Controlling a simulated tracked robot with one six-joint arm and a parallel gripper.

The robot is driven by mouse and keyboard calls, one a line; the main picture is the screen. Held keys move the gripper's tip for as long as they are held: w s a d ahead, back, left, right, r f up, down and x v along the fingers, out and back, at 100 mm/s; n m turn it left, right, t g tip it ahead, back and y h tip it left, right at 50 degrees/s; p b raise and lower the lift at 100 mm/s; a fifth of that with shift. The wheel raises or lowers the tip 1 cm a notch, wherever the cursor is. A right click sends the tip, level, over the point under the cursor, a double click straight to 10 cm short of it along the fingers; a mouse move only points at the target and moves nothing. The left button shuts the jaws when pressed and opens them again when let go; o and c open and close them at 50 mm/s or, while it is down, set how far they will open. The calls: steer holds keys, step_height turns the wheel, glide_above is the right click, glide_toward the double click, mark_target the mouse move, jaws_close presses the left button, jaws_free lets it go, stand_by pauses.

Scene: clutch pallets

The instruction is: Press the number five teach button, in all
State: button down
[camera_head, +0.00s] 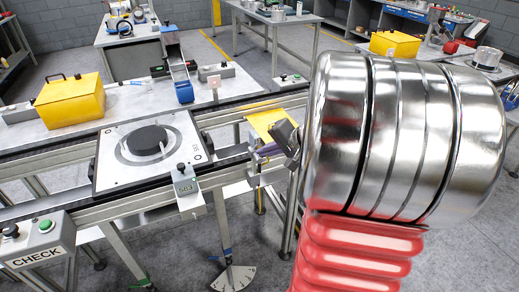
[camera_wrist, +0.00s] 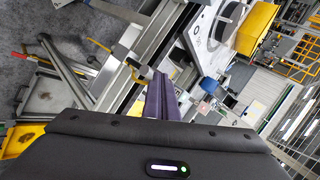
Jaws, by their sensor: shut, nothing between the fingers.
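No button marked five can be made out in either view. A white pallet (camera_head: 112,172) with a black disc (camera_head: 147,139) sits on the conveyor.
A CHECK box (camera_head: 40,238) with a green and a black button is at the lower left. Yellow bins (camera_head: 69,101) stand on the benches. A yellow plate (camera_head: 265,121) lies close behind my gripper. My chrome and red arm hides much of the right side.

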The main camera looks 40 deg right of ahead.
steer(key=shift+s, duration=0.15)
steer(key=shift+s+a, duration=0.2)
steer(key=shift+s, duration=0.5)
steer(key=s, duration=0.2)
steer(key=s+a, duration=0.1)
steer(key=s, duration=0.1)
steer(key=shift+s+a, duration=0.2)
steer(key=shift+s, duration=0.2)
stand_by(0.3)
stand_by(0.7)
